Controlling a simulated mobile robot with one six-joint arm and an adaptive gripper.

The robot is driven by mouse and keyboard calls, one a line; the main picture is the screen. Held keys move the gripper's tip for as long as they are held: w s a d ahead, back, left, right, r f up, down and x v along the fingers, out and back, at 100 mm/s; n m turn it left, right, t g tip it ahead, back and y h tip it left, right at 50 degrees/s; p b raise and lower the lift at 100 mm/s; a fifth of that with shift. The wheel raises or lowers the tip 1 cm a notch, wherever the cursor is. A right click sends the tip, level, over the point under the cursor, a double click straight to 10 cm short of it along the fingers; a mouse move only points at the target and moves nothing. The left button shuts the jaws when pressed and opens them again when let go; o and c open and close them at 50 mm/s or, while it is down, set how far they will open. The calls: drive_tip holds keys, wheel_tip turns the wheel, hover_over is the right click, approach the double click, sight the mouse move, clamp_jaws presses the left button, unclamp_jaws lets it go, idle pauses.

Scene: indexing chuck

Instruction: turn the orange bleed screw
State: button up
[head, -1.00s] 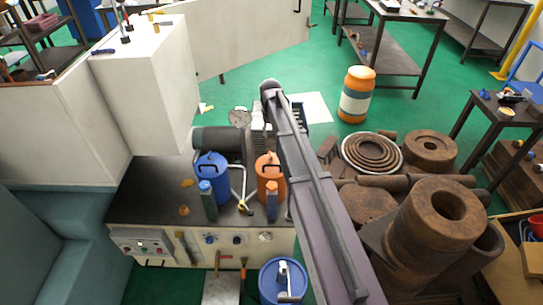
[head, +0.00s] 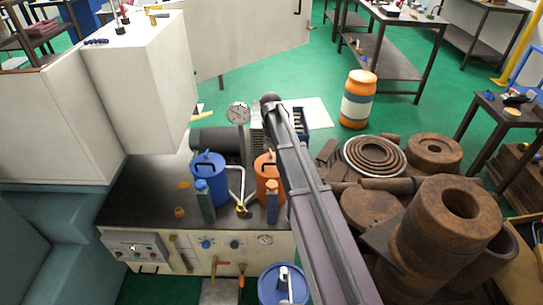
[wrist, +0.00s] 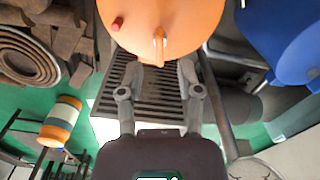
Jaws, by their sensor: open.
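In the wrist view, the orange bleed screw (wrist: 159,42) is a small orange peg that sticks out from the rounded orange canister (wrist: 185,18). My gripper (wrist: 162,65) is open. Its two grey fingertips lie just below the screw in the picture, one on each side, with nothing held between them. In the head view, the orange canister (head: 267,166) stands on the dark bench top beside a blue canister (head: 209,183). My arm covers its right part. The screw and my gripper are hidden there.
A small red knob (wrist: 117,23) sits left of the screw. The blue canister (wrist: 290,40) is close on the right. A bent metal pipe with a brass fitting (head: 241,209) stands between the canisters. Rusty metal parts (head: 440,215) fill the right side.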

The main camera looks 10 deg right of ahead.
sight(271, 155)
drive_tip(key=shift+f+b, duration=1.6)
drive_tip(key=shift+f, duration=0.35)
clamp_jaws()
